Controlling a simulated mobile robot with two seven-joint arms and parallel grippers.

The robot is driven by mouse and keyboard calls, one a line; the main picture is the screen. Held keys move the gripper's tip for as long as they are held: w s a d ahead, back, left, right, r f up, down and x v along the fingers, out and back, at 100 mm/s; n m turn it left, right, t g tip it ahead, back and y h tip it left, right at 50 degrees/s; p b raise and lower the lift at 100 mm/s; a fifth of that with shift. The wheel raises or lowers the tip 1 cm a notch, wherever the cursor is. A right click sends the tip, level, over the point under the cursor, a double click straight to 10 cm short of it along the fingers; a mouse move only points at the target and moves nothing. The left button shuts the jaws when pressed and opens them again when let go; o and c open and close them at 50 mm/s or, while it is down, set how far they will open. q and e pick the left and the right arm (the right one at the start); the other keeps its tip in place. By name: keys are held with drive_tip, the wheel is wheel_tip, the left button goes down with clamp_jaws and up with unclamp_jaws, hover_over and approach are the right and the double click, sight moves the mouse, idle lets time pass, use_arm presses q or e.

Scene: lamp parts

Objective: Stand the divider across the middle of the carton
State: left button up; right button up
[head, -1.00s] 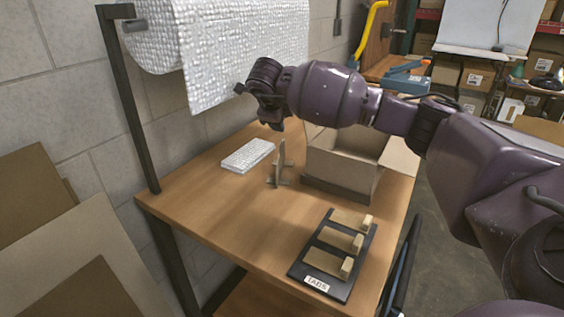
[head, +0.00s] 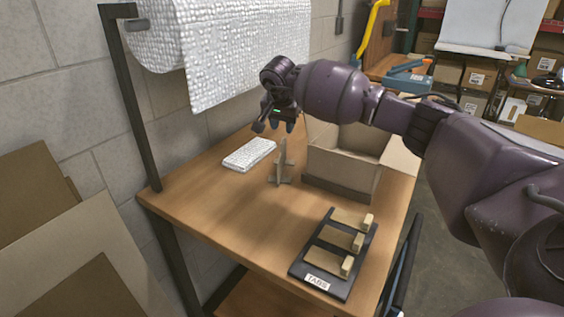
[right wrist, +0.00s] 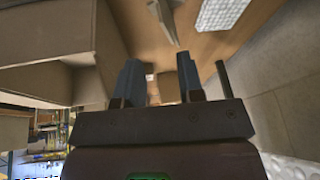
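The divider (head: 281,163) is a thin tan panel standing upright in slotted feet on the table, left of the carton. The open carton (head: 340,180) stands at the table's back right; its inner floor is hidden. My right gripper (head: 274,126) hangs above and behind the divider, apart from it. In the right wrist view my right gripper (right wrist: 160,78) has its two fingers spread with nothing between them. There the divider (right wrist: 164,20) shows at the top and the carton (right wrist: 50,50) at the left. My left gripper is not in view.
A white textured pad (head: 249,154) lies left of the divider. A black rack labelled TABS (head: 320,283) holds several tan blocks at the front right. A bubble-wrap roll (head: 235,50) hangs along the wall at the back. The table's front left (head: 215,215) is clear.

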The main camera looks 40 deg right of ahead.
sight(282, 141)
drive_tip(key=w+f+n, duration=0.1)
drive_tip(key=f, duration=0.2)
drive_tip(key=w+d+f+b, duration=0.1)
drive_tip(key=f, duration=0.2)
drive_tip(key=w+d+f+n+b, duration=0.1)
drive_tip(key=f, duration=0.3)
drive_tip(key=shift+n, duration=0.3)
drive_tip(key=shift+w+f, duration=0.15)
drive_tip(key=shift+f, duration=0.05)
drive_tip(key=shift+r, duration=0.15)
drive_tip(key=c, duration=0.6)
clamp_jaws()
drive_tip(key=shift+d+r, duration=0.1)
drive_tip(key=shift+r, duration=0.25)
wheel_tip(282, 141, up, 3)
drive_tip(key=shift+r+p, duration=0.15)
drive_tip(key=shift+p, duration=0.15)
drive_tip(key=s+a+p, duration=0.2)
drive_tip(key=s+a, duration=0.4)
drive_tip(key=shift+s+a, duration=0.3)
drive_tip(key=shift+s, duration=0.05)
drive_tip(key=s+a, duration=0.6)
drive_tip(key=shift+f+p, duration=0.3)
drive_tip(key=shift+p, duration=0.15)
